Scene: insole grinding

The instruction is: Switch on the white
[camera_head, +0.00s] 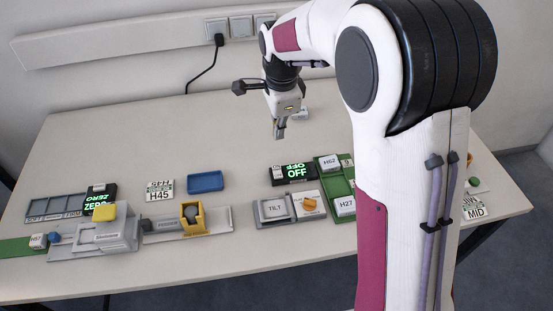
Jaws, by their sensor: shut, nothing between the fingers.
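My gripper (279,132) is shut and empty. It points down above the back middle of the table, behind the black display and apart from everything. The black display (293,173) shows "OFF" in green. In front of it, a white plate (311,197) carries an orange knob (311,205); its lettering is too small to read. To its left, a white block marked TILT (274,209) sits in a grey holder. Which white thing the task names is not clear from this view. My arm hides part of the table's right side.
A green tray (331,180) holds white blocks marked H62 and H27. Leftward are a blue tray (206,181), an H45 card (160,190), a yellow holder (193,219), a grey fixture (108,235) and a "ZERO" display (99,197). The table's back left is clear.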

